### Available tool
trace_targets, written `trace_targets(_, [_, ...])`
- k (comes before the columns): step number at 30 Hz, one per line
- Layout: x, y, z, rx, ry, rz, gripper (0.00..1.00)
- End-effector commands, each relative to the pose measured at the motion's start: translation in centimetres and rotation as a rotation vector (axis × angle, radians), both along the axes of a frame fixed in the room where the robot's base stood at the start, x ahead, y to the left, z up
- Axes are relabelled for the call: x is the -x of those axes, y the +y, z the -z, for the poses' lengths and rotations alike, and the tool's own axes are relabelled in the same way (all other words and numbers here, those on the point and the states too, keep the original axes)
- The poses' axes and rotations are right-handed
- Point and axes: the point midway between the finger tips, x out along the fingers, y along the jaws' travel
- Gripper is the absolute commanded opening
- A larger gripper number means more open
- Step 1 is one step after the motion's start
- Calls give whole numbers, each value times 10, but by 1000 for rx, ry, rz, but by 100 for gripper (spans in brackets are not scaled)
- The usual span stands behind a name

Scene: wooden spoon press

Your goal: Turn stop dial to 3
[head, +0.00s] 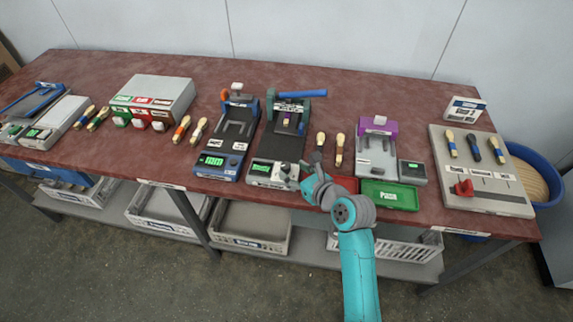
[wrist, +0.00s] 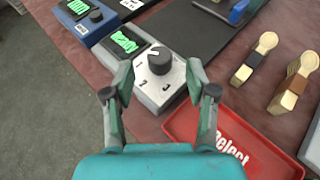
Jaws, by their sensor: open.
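The stop dial (wrist: 160,62) is a dark round knob on the light grey front panel of a press (head: 271,173). The numbers 1, 2 and 3 are printed around its near side, with 3 at the lower right. A pale mark on the knob lies towards its far left side, away from 3. My gripper (wrist: 160,74) is open, with one finger on each side of the dial in the wrist view. I cannot tell whether the fingers touch it. In the head view my gripper (head: 309,172) is at the panel's right end and partly hides it.
A green-lit display (wrist: 125,39) sits left of the dial. A blue press (head: 216,166) with its own knob stands further left. A red reject tray (wrist: 232,140) lies close on the right, with wooden spoons (wrist: 252,62) behind it. A green tray (head: 390,196) is further right.

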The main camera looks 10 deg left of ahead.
Motion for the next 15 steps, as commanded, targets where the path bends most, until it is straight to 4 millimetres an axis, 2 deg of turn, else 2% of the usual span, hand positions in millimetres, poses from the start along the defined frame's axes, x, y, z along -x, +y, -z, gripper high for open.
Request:
trace_targets(6, [-23,21,13,0,0,-1,57])
trace_targets(15, [-34,32,19,0,-1,0,57])
